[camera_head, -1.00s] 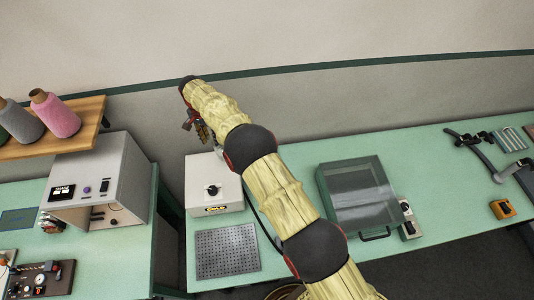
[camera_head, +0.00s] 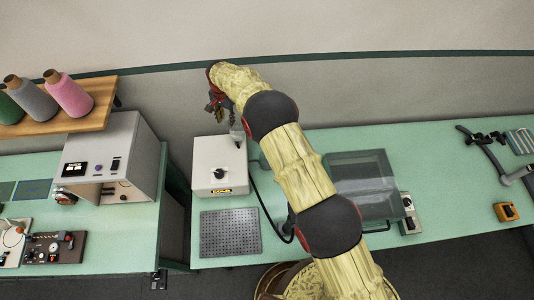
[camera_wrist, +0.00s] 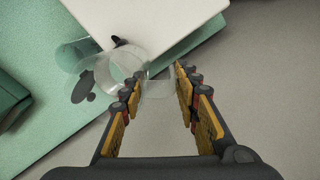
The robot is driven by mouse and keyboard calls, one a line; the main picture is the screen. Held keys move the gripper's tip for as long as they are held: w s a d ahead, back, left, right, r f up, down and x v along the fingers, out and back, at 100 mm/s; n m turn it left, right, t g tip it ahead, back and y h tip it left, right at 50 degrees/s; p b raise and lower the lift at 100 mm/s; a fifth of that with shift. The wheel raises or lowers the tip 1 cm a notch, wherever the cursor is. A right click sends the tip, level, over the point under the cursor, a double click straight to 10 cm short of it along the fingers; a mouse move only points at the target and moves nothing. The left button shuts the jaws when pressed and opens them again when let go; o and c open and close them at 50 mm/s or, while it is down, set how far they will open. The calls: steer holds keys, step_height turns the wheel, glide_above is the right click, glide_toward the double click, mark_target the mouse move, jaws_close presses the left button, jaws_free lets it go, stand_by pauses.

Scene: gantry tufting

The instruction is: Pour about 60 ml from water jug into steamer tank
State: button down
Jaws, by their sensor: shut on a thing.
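My gripper (camera_head: 217,104) is up near the wall, behind and above a white box with a black knob (camera_head: 220,166). In the wrist view my gripper (camera_wrist: 157,88) is shut on a clear, see-through jug (camera_wrist: 118,70), held at its near side between the fingers. The jug's mouth appears as a pale ring; its water level cannot be made out. The white box (camera_wrist: 150,22) shows beyond the jug, partly behind its clear wall. I cannot tell for sure whether this box is the steamer tank. In the head view the jug is hard to make out.
A perforated grey plate (camera_head: 230,232) lies in front of the white box. A see-through green case (camera_head: 362,182) stands to the right, partly behind my arm. A grey machine (camera_head: 120,155) stands on the left table, below a shelf of yarn cones (camera_head: 68,95). A black cable (camera_head: 262,205) runs beside the box.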

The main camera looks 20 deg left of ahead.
steer(key=shift+d+r+y+p, duration=0.3)
steer(key=shift+d+r+p, duration=0.15)
steer(key=shift+r, duration=0.05)
steer(key=shift+s+d+r+y, duration=0.1)
steer(key=shift+d+y, duration=0.45)
steer(key=shift+y, duration=0.15)
steer(key=d+y+b, duration=0.1)
steer(key=b, duration=0.1)
steer(key=d+y+b, duration=0.2)
steer(key=b, duration=0.1)
steer(key=d+y+b, duration=0.1)
steer(key=d+b, duration=0.1)
steer(key=b, duration=0.1)
steer(key=shift+s+f+t+y, duration=0.15)
steer(key=shift+f+t+y, duration=0.15)
steer(key=b, duration=0.3)
steer(key=d+r+y+b, duration=0.1)
steer(key=b, duration=0.2)
steer(key=shift+s+d+r+y, duration=0.1)
steer(key=shift+r+y, duration=0.15)
steer(key=shift+y, duration=0.05)
steer(key=shift+d+r+b, duration=0.1)
steer(key=shift+b, duration=0.3)
